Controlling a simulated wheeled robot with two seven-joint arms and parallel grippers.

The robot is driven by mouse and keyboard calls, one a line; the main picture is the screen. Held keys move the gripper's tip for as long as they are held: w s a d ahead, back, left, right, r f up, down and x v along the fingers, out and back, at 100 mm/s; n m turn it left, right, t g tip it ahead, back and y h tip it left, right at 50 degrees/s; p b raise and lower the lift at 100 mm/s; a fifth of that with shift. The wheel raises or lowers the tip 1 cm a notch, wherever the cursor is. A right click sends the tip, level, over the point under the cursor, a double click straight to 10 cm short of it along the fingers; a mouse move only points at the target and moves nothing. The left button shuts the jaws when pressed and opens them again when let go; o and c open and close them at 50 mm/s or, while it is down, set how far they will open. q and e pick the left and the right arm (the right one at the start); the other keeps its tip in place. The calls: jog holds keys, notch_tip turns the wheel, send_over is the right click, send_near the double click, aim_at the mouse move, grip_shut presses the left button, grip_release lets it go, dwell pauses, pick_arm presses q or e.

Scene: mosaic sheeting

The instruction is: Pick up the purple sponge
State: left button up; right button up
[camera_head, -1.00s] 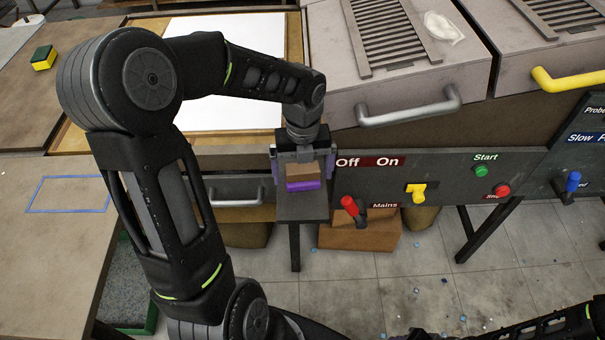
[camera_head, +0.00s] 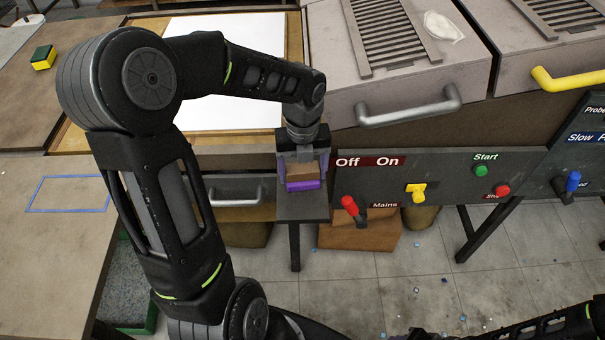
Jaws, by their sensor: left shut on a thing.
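The purple sponge (camera_head: 302,185) has a brown upper part and a purple band along its front lower edge. It is at a small dark stand (camera_head: 302,212) left of the switch panel. My left gripper (camera_head: 302,168) points down over the stand and is shut on the sponge, with a finger on each side. I cannot tell whether the sponge touches the stand. My right gripper is not in view; only part of my right arm shows at the bottom right.
A switch panel (camera_head: 440,168) with a red lever (camera_head: 350,205), a yellow switch (camera_head: 415,191) and buttons stands just right. A machine handle (camera_head: 410,110) juts out above it. A yellow and dark sponge (camera_head: 43,57) lies far left. The left table (camera_head: 60,250) has a blue taped rectangle.

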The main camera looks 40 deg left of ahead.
aim_at(303, 168)
pick_arm(q)
jog(key=c, duration=0.4)
jog(key=shift+c, duration=0.2)
notch_tip(303, 168, up, 10)
jog(key=shift+r, duration=0.1)
dwell(0.6)
